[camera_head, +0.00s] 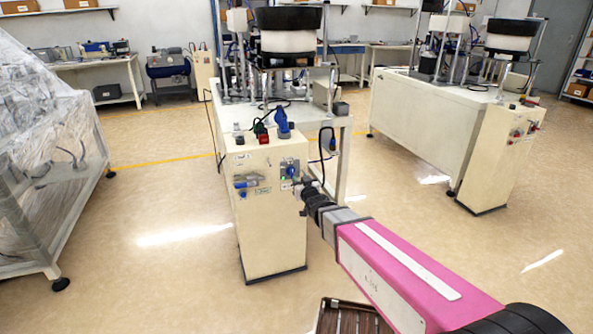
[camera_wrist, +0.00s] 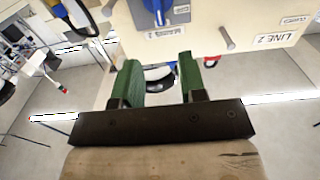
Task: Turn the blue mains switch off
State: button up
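A cream control cabinet (camera_head: 270,225) stands in the middle of the head view. A blue switch (camera_head: 289,170) sits on the right of its front face, close to my gripper (camera_head: 300,187). A blue handle (camera_head: 246,183) lies level on the left of the same face. In the wrist view, a blue switch handle (camera_wrist: 157,7) on the panel shows at the top edge, partly cut off. My gripper (camera_wrist: 160,80) has two green fingers spread apart with nothing held between them. The blue handle lies beyond the fingertips, apart from them.
A blue item (camera_head: 282,123) and a red item (camera_head: 263,137) are on the cabinet top. A bowl feeder (camera_head: 288,32) stands behind it. A second cabinet (camera_head: 495,155) is at the right, and a plastic-covered frame (camera_head: 45,160) at the left. Floor between them is clear.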

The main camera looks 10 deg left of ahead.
aim_at(292, 168)
jog(key=x, duration=0.9)
jog(key=shift+w+a, duration=0.1)
jog(key=shift+w, duration=0.05)
grip_shut()
